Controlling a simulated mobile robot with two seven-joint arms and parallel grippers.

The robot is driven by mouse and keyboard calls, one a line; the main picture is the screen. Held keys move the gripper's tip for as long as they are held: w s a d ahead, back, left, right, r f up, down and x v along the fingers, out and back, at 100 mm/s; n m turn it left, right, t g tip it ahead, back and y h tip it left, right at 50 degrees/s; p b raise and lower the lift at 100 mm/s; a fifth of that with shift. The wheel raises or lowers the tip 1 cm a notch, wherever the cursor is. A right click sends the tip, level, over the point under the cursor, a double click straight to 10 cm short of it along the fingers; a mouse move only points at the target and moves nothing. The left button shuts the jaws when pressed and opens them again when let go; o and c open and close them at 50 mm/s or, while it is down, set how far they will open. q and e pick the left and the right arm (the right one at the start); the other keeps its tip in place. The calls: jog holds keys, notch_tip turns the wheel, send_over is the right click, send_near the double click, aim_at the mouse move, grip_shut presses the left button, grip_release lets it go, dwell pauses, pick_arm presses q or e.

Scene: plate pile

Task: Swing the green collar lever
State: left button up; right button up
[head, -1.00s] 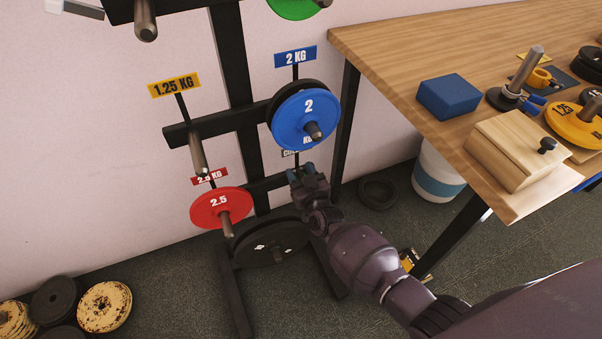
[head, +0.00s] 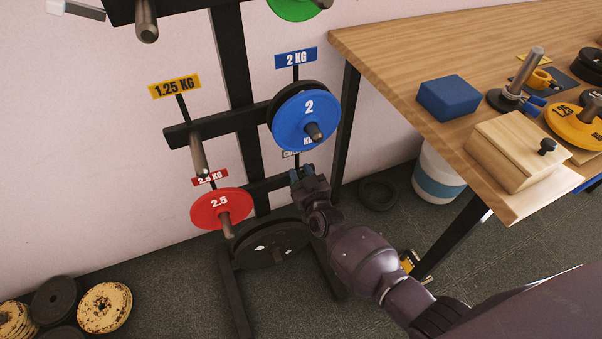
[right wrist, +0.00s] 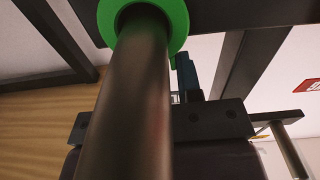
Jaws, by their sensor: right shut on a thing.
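In the right wrist view a green collar (right wrist: 179,24) sits around a thick metal peg (right wrist: 140,95) that runs up through the picture. My right gripper (right wrist: 187,72) is beside the peg, its bluish finger reaching up to the collar's edge. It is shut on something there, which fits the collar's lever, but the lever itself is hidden. In the head view my right gripper (head: 307,178) is at the rack's low right peg, under the blue 2 kg plate. It hides the collar there. My left gripper is not in view.
The blue 2 kg plate (head: 302,121) hangs just above my right gripper, the red 2.5 plate (head: 221,208) is to its left, and a black plate (head: 270,243) is below left. The wooden table (head: 450,50) stands to the right.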

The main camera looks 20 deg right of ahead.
jog(key=shift+f, duration=0.55)
dwell(1.5)
jog(key=o, duration=0.7)
jog(key=shift+o, duration=0.2)
jog(key=shift+r, duration=0.1)
jog(key=shift+s, duration=0.3)
jog(key=s+p, duration=0.3)
jog(key=s, duration=0.7)
jog(key=shift+d, duration=0.2)
jog(key=shift+s, duration=0.1)
